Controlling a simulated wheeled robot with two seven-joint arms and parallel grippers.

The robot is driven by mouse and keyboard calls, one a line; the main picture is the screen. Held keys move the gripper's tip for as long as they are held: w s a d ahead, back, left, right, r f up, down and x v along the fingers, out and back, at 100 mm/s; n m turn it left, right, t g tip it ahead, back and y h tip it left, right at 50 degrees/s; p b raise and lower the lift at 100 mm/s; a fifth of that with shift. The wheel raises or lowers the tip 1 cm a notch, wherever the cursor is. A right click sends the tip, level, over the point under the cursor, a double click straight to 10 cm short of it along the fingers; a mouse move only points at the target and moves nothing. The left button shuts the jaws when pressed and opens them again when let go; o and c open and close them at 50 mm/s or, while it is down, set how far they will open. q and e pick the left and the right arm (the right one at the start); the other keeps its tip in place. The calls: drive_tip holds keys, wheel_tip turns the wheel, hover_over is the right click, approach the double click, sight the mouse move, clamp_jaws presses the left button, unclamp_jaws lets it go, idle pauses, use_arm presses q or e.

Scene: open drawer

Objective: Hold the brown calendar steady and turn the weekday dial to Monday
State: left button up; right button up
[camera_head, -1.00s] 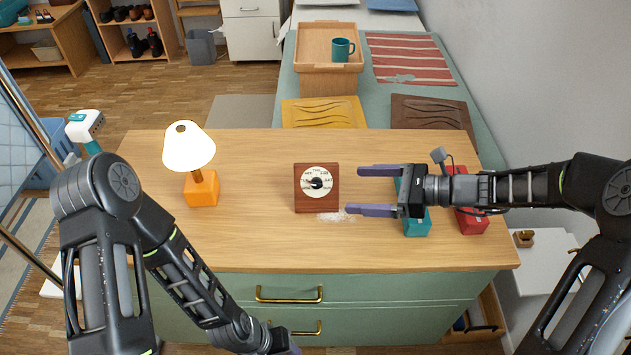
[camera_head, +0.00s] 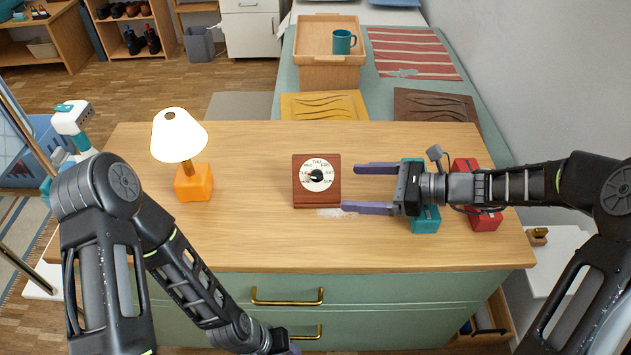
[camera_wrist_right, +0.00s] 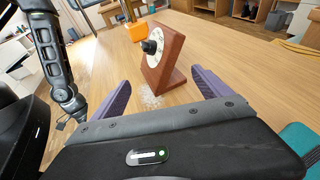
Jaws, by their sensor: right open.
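The brown calendar (camera_head: 316,201) stands upright on the wooden counter. Its white round weekday dial (camera_head: 317,174) has a black knob at the centre; the small lettering is hard to read. My right gripper (camera_head: 358,188) is open just right of the calendar, its fingers pointing left towards the calendar's side. In the right wrist view the calendar (camera_wrist_right: 170,62) stands beyond and between the two open purple fingers (camera_wrist_right: 160,95), with the dial facing left. Nothing is held in the right gripper. My left gripper (camera_head: 290,348) is low at the bottom edge in front of the drawers, and its jaws are mostly out of view.
A lamp with an orange base (camera_head: 193,184) stands on the left of the counter. A teal box (camera_head: 425,219) and a red box (camera_head: 486,219) lie under my right arm. White powder (camera_head: 332,213) lies by the calendar. The counter (camera_head: 250,235) is clear in front.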

sight(322, 186)
drive_tip(key=b+x, duration=0.3)
drive_tip(key=x, duration=0.5)
drive_tip(key=shift+f, duration=0.1)
drive_tip(key=shift+w+a+f, duration=0.1)
drive_tip(key=shift+w+a, duration=0.1)
drive_tip(key=shift+a, duration=0.25)
